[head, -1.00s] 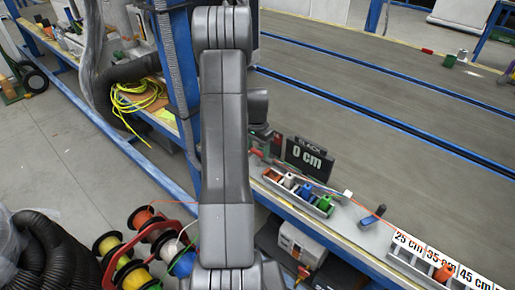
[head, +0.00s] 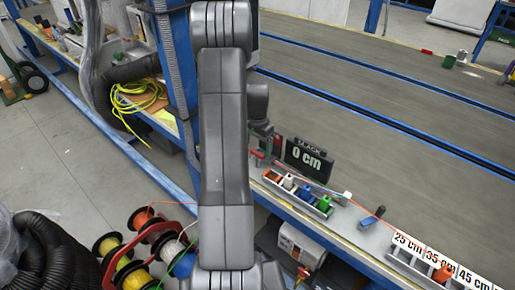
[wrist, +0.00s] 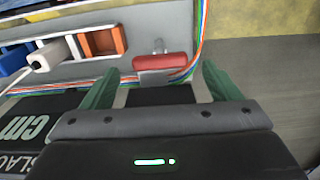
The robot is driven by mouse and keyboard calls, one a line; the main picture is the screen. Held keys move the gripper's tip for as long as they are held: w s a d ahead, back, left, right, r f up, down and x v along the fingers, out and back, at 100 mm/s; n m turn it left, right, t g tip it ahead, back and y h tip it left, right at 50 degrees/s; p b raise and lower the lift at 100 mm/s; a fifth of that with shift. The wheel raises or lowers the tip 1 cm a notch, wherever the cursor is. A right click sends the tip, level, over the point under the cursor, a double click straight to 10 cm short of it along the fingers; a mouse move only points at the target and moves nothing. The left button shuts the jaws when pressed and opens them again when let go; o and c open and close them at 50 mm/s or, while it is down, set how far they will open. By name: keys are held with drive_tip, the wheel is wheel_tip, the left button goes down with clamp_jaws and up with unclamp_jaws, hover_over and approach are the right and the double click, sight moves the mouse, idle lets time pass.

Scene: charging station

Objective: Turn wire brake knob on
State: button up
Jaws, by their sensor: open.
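A red cylindrical knob (wrist: 165,62) on a small metal bracket sits ahead of my gripper in the wrist view; I take it for the wire brake knob. Coloured wires run beside its right end. My gripper (wrist: 163,78) is open, with its green fingers spread on either side of the knob's near side and nothing between them. The fingers look apart from the knob. My fingers are hidden there.
A blue-handled tool (head: 373,217) and length labels are farther right. Larger wire spools (head: 131,275) stand at lower left.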

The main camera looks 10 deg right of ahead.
sight(257, 152)
wheel_tip(257, 152, up, 12)
drive_tip(key=p, duration=0.1)
drive_tip(key=shift+f+p, duration=0.25)
drive_tip(key=shift+p, duration=0.05)
wheel_tip(257, 152, down, 14)
drive_tip(key=shift+r+b, duration=0.1)
drive_tip(key=shift+b, duration=1)
